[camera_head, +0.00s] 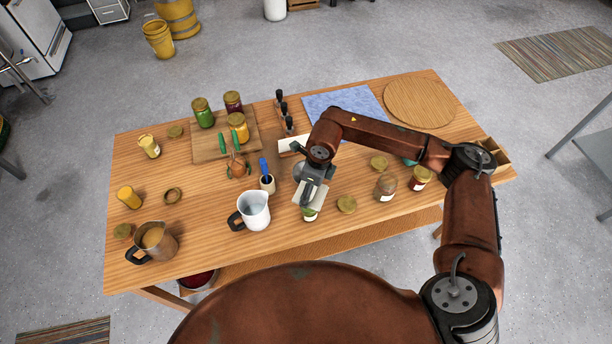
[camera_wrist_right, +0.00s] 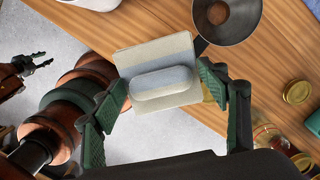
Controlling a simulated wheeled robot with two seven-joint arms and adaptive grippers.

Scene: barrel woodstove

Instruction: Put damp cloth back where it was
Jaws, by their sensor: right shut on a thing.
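The damp cloth is most likely the pale, flat square with a rounded raised pad (camera_wrist_right: 165,82) in the right wrist view. It shows as a cream patch (camera_head: 309,197) in the head view. My right gripper (camera_wrist_right: 168,88) is shut on it, with a green-black finger at each side. My left gripper (camera_wrist_right: 46,61) shows at the left of the wrist view, fingers apart and empty. The head view does not show it.
A metal funnel (camera_wrist_right: 228,18) is close by. Jars and lids (camera_head: 347,204) lie to the right.

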